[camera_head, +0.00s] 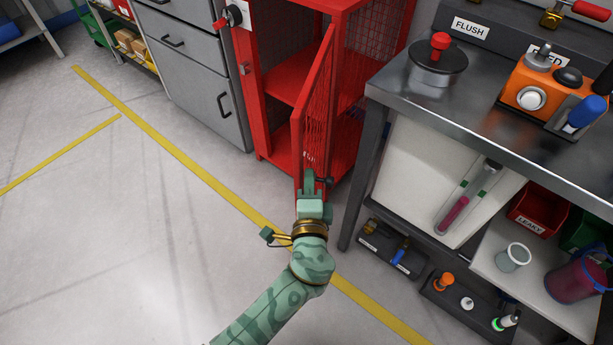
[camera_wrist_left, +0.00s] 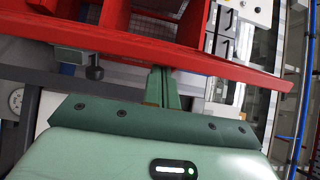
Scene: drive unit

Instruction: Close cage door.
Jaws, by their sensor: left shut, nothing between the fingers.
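The red cage (camera_head: 372,62) stands at the top middle of the head view, with mesh sides and a shelf inside. Its red mesh door (camera_head: 316,100) is swung open toward me, seen nearly edge-on. My left gripper (camera_head: 311,182) is shut and empty at the lower part of the door's near edge; I cannot tell if it touches. In the left wrist view the shut fingers (camera_wrist_left: 163,88) reach up to the red door's edge (camera_wrist_left: 130,40), with the red cage interior behind. A small dark latch or knob (camera_head: 325,181) shows beside the fingers. My right gripper is not in view.
A steel workbench (camera_head: 480,125) stands close at the right, with an orange device (camera_head: 548,88) on it and bins below. Grey drawers (camera_head: 195,65) stand left of the cage. The floor at the left, with yellow lines (camera_head: 165,140), is clear.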

